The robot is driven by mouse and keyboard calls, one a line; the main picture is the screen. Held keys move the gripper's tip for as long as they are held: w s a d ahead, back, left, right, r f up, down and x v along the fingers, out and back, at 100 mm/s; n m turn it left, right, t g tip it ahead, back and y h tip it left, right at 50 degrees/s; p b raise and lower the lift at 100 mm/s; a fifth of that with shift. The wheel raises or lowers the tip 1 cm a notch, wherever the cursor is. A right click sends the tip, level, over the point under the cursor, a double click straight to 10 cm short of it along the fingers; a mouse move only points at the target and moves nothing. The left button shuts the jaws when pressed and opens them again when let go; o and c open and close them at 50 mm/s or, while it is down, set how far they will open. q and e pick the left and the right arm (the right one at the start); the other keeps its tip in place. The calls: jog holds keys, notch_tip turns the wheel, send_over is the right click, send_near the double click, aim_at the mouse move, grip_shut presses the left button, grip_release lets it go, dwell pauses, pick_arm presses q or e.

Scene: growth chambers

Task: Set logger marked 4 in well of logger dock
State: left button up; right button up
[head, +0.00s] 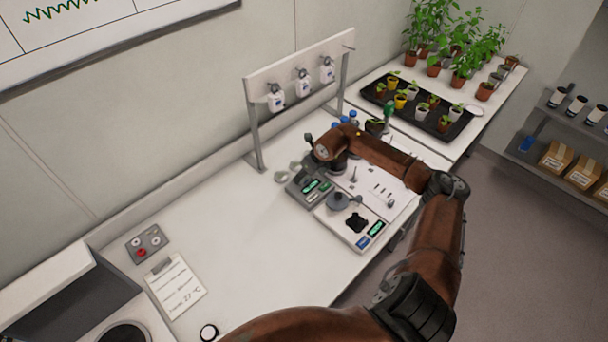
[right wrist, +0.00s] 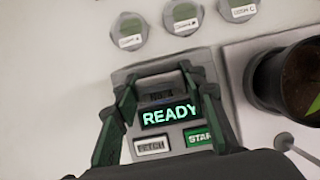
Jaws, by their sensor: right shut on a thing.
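The device that looks like the logger dock (head: 297,199) is a grey box with green-lit displays, on the bench in the head view. My left gripper is not in view.
Several grey hexagonal pieces with labels (right wrist: 183,18) lie just behind the dock. A dark brown pot (right wrist: 285,80) is close on its right. A scale-like device (head: 351,223) stands in front. A rack (head: 300,65) with hanging bottles stands behind. The bench's left middle is clear.

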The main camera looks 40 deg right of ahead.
jog(key=o, duration=1.3)
jog(key=shift+c, duration=0.2)
jog(key=v, duration=1.2)
